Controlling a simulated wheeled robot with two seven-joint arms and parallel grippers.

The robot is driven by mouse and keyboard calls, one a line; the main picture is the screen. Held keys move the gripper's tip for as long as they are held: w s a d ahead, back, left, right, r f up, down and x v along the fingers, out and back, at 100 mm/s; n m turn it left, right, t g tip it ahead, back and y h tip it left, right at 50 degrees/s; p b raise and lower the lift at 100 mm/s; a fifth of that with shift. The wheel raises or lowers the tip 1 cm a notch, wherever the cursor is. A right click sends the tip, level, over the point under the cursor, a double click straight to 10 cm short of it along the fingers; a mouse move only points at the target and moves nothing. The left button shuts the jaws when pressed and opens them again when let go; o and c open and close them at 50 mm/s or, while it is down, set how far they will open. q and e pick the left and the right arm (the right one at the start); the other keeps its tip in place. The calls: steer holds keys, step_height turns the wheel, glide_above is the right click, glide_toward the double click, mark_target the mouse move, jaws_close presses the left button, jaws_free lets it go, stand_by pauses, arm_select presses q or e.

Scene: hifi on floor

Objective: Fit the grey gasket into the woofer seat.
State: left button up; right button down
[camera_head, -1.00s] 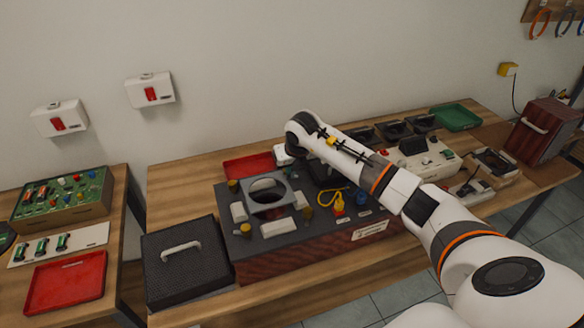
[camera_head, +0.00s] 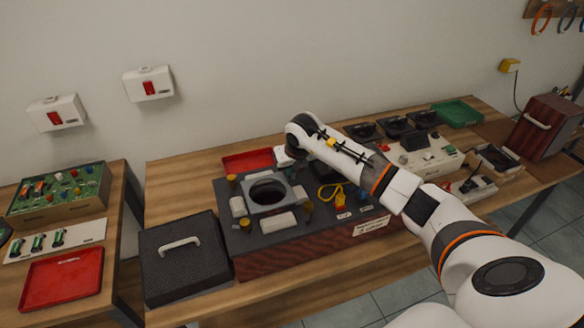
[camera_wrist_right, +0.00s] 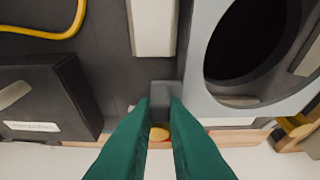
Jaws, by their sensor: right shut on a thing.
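The grey gasket (camera_head: 285,201), a square plate with a big round hole, lies over the dark speaker cabinet (camera_head: 292,247) in the head view. It looks low and level, but I cannot tell whether it touches the cabinet. The woofer seat is mostly hidden under it; only a dark round opening (camera_head: 267,192) shows through. In the right wrist view the gasket (camera_wrist_right: 200,92) fills the right side. My right gripper (camera_wrist_right: 160,106) has its green fingers shut on the gasket's small grey tab. The fingertips are hidden in the head view. My left gripper is not in view.
Pale blocks (camera_head: 278,223) and brass-coloured posts stand close around the gasket. A yellow cable (camera_head: 331,191) lies right of it. A black lidded box (camera_head: 185,262) stands left of the cabinet, and a red tray (camera_head: 248,161) behind. Bare wood shows behind the black box.

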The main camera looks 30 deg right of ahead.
steer(key=shift+f+b, duration=1.1)
steer(key=shift+f, duration=0.35)
steer(key=c, duration=1.4)
jaws_free()
steer(key=b+v, duration=0.2)
steer(key=v, duration=1)
steer(key=shift+s, duration=0.1)
